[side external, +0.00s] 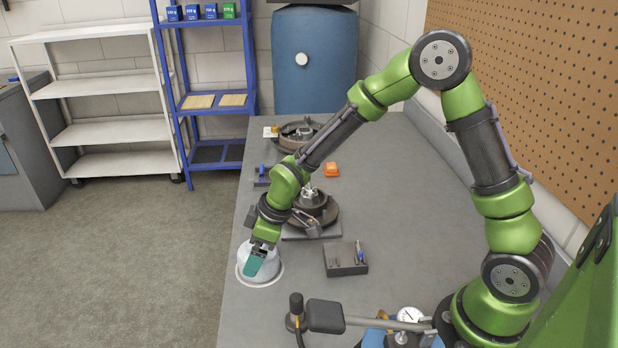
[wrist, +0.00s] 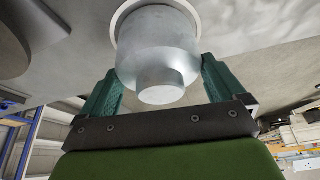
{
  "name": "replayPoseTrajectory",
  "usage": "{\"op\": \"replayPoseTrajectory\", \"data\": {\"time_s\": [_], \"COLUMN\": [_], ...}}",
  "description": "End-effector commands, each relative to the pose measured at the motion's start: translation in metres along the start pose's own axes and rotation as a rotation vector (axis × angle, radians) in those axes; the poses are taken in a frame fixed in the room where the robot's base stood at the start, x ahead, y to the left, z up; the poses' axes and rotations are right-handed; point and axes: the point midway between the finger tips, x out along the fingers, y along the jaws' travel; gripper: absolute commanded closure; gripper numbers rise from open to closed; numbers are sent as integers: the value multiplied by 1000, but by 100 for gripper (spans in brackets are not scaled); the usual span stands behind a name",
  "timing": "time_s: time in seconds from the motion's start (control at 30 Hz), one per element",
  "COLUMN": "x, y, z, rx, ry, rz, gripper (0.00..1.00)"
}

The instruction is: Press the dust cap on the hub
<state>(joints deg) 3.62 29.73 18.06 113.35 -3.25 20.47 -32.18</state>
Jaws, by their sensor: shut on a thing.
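The dust cap is a smooth silver stepped cylinder, seen large in the wrist view (wrist: 156,45) and small in the side view (side external: 270,266). My gripper (side external: 255,265) has its two teal fingers on either side of the cap and is shut on it. The cap is at a round white-rimmed pad (side external: 262,284) at the left edge of the bench; I cannot tell whether it touches the pad. The nearer hub (side external: 311,197) sits in a dark round brake assembly on a plate, behind and right of my gripper; my wrist partly covers it.
A gauge (side external: 408,316) and a black-headed tool (side external: 325,316) are in front. The bench's right middle is clear.

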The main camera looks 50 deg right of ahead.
Motion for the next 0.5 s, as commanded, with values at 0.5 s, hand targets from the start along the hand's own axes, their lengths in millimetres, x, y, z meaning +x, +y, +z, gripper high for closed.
{"op": "replayPoseTrajectory", "data": {"time_s": [0.5], "x": [-81], "y": [1], "z": [-34], "rx": [-1], "ry": [4], "rz": [3], "gripper": [35]}}
